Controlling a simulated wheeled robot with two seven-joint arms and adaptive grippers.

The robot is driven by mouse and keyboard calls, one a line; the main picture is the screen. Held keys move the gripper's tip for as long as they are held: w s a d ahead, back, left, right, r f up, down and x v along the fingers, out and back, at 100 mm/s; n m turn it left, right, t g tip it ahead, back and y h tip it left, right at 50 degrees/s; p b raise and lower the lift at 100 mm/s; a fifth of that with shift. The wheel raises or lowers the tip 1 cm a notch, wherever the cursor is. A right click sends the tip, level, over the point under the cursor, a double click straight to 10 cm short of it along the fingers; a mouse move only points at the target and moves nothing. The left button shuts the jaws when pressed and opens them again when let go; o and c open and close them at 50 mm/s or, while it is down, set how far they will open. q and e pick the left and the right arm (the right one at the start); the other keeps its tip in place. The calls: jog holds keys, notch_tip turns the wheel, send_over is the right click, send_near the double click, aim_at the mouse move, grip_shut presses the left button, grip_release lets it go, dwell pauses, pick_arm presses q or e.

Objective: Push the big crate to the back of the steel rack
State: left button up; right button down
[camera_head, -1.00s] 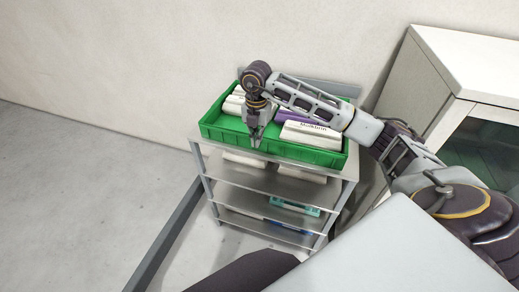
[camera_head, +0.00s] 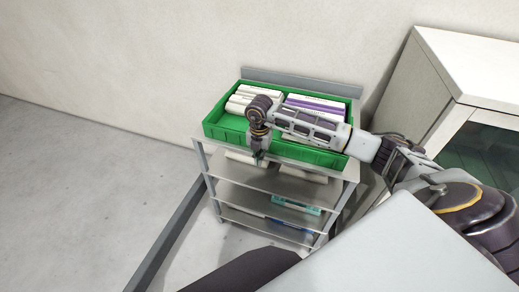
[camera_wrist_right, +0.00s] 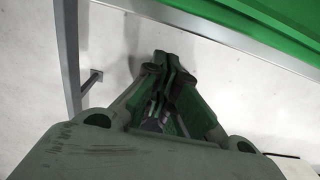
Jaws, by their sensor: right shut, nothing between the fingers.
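The big green crate (camera_head: 300,151) sits on the top shelf of the steel rack (camera_head: 202,155). My forearm hides part of the crate. In the right wrist view the closed fingers (camera_wrist_right: 170,65) show beside the rack's edge (camera_wrist_right: 175,27), with the green crate (camera_wrist_right: 255,25) at the upper right. I cannot tell whether they touch it. My left gripper is out of view.
A raised metal lip (camera_head: 300,83) runs along the rack's back, close to the wall. Lower shelves hold more boxes, one of them teal (camera_head: 296,204). A white cabinet (camera_head: 455,75) stands at the right. The floor at left is clear.

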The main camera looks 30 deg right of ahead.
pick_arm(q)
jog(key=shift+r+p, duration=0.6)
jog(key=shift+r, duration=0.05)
pick_arm(e)
jog(key=w+d, duration=0.2)
jog(key=d, duration=0.1)
jog(key=shift+w, duration=0.3)
jog(key=shift+d, duration=0.15)
